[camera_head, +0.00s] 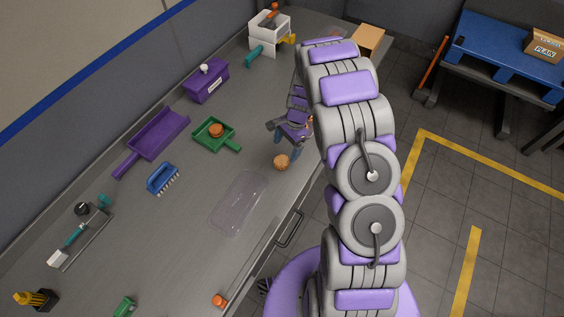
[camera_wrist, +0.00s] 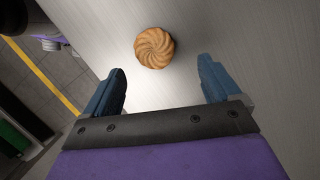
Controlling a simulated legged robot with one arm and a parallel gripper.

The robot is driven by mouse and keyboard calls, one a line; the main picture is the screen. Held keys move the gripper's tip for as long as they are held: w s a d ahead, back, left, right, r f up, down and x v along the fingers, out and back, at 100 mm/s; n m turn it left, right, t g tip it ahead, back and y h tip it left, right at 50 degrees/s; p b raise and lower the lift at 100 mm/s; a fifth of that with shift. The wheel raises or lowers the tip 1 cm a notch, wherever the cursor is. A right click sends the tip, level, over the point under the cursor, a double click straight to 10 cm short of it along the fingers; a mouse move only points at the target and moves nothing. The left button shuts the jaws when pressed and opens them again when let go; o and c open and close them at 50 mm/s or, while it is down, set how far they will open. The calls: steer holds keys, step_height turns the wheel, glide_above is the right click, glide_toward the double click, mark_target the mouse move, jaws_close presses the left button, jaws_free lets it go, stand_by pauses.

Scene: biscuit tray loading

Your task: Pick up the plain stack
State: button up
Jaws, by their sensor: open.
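A golden-brown biscuit stack (camera_head: 281,162) with a swirled top stands on the grey metal bench (camera_head: 180,250), near its front edge. In the wrist view the biscuit stack (camera_wrist: 154,47) lies ahead of the fingertips, roughly midway between them. My gripper (camera_head: 286,150) is right beside the stack in the head view, above the bench. In the wrist view my gripper (camera_wrist: 163,83) has its two blue fingers wide apart with nothing between them. How many biscuits the stack holds cannot be told.
A clear plastic tray (camera_head: 222,222) lies on the bench in front. A purple scoop (camera_head: 141,157), a blue brush (camera_head: 157,184) and a purple box (camera_head: 213,88) stand further back. A carton labelled PLAIN (camera_head: 549,43) sits on a blue pallet.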

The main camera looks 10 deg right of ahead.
mark_target(281, 159)
steer(key=shift+s+f, duration=0.15)
steer(key=shift+f, duration=0.1)
steer(key=a+f, duration=0.1)
steer(key=f, duration=0.2)
steer(key=s+a+f+b, duration=0.1)
steer(key=shift+a+f, duration=0.25)
steer(key=shift+a, duration=0.05)
steer(key=shift+d+r, duration=0.1)
steer(key=shift+d, duration=0.65)
steer(key=c, duration=0.4)
steer(key=shift+a, duration=0.25)
steer(key=c, duration=0.3)
steer(key=shift+a, duration=0.35)
steer(key=shift+c, duration=0.5)
